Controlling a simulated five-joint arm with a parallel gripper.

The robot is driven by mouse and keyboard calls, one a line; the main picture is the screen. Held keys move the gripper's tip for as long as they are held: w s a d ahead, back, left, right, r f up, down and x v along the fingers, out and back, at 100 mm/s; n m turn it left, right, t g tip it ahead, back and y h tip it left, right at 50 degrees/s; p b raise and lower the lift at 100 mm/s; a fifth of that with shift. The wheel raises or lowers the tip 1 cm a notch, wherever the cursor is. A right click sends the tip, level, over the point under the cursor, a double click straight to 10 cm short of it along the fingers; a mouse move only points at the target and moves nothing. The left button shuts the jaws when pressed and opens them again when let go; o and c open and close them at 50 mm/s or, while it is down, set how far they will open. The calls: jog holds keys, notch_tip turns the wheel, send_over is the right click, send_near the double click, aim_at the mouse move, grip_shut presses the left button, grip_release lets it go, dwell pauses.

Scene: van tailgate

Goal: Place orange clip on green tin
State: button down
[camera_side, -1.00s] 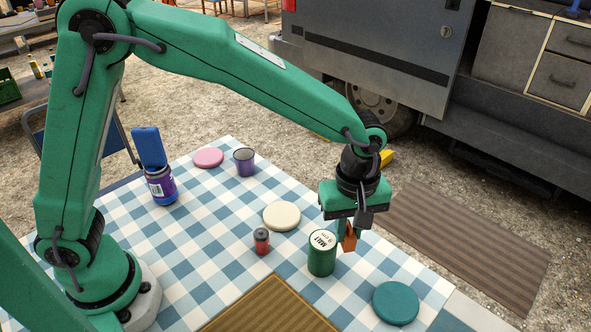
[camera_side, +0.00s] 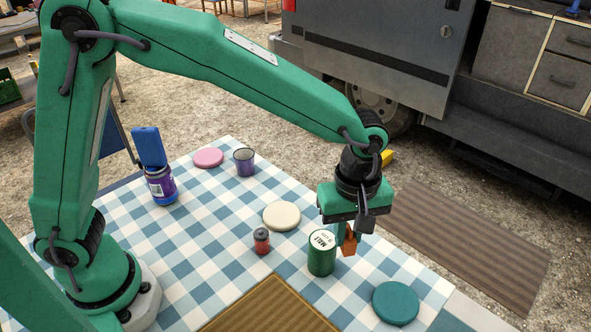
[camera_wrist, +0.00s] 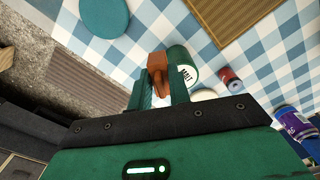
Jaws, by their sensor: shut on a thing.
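The green tin (camera_side: 321,256), with a white lid marked MALT, stands upright on the checked cloth. It also shows in the wrist view (camera_wrist: 179,57). My gripper (camera_side: 347,238) points down and is shut on the orange clip (camera_side: 350,243), just right of the tin's lid in the side view. In the wrist view the clip (camera_wrist: 157,67) sits between the fingers of my gripper (camera_wrist: 160,82), close beside the tin. The clip appears near lid height; I cannot tell whether it touches the tin.
A teal disc (camera_side: 396,303), a cream disc (camera_side: 282,216) and a small red jar (camera_side: 261,240) lie around the tin. Further back are a pink disc (camera_side: 208,158), a purple mug (camera_side: 244,162) and a purple jar with blue lid (camera_side: 160,185). A brown mat (camera_side: 268,308) lies in front.

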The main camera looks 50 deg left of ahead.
jog(key=s+r+n, duration=0.6)
jog(key=s+r, duration=0.3)
jog(key=s, duration=0.1)
jog(key=shift+s+d+n, duration=0.2)
jog(key=shift+d+n, duration=0.1)
jog(key=shift+d, duration=0.05)
jog(key=shift+w, duration=0.1)
send_over(325, 242)
notch_tip(325, 242, down, 7)
jog(key=shift+a, duration=0.1)
jog(key=shift+f, duration=2)
jog(key=shift+f, duration=0.1)
jog(key=c, duration=1.3)
grip_release()
